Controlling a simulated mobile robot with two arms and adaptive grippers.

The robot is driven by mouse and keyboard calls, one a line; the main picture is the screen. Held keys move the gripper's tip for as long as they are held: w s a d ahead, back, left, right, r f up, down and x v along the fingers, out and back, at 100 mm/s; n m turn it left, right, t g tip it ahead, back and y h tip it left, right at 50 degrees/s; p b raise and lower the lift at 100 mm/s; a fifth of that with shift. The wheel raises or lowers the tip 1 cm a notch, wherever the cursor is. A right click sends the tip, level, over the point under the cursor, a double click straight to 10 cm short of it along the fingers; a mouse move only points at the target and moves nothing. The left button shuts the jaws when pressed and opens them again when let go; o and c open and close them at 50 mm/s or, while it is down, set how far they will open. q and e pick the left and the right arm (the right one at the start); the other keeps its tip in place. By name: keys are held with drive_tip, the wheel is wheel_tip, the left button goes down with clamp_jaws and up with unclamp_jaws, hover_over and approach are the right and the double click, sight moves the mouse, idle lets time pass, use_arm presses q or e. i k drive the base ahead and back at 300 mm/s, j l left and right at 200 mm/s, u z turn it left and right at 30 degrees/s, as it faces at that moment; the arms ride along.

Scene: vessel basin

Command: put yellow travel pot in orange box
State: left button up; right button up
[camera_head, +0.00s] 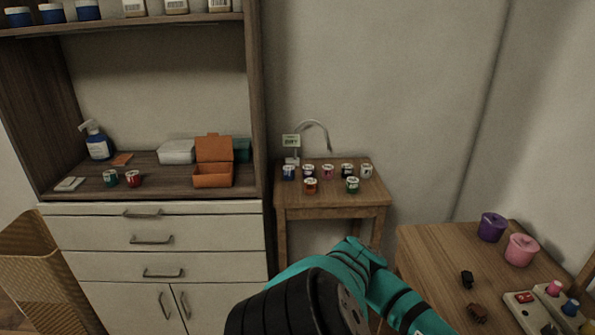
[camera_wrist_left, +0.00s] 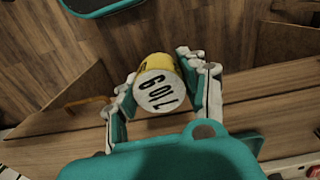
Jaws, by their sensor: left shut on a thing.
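The yellow travel pot (camera_wrist_left: 158,82) is in the left wrist view, its pale lid with dark characters facing the camera. My left gripper (camera_wrist_left: 163,76) is shut on it, one finger on each side. The orange box (camera_head: 212,180) stands on the shelf of the cabinet at left in the head view, its lid raised at the back. Its inside is mostly hidden by the front wall. The held pot and the left fingers do not show in the head view. My right gripper is in neither view.
A teal pot (camera_head: 110,178) and a red pot (camera_head: 133,178) stand left of the box. Several small pots stand on the small wooden table (camera_head: 333,199). Another table (camera_head: 440,257) is at right.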

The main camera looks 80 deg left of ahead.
sight(214, 180)
drive_tip(key=k+j+u, duration=0.2)
drive_tip(key=k+j, duration=0.6)
drive_tip(key=k+j+u, duration=0.2)
drive_tip(key=k+j, duration=0.6)
drive_tip(key=j, duration=0.15)
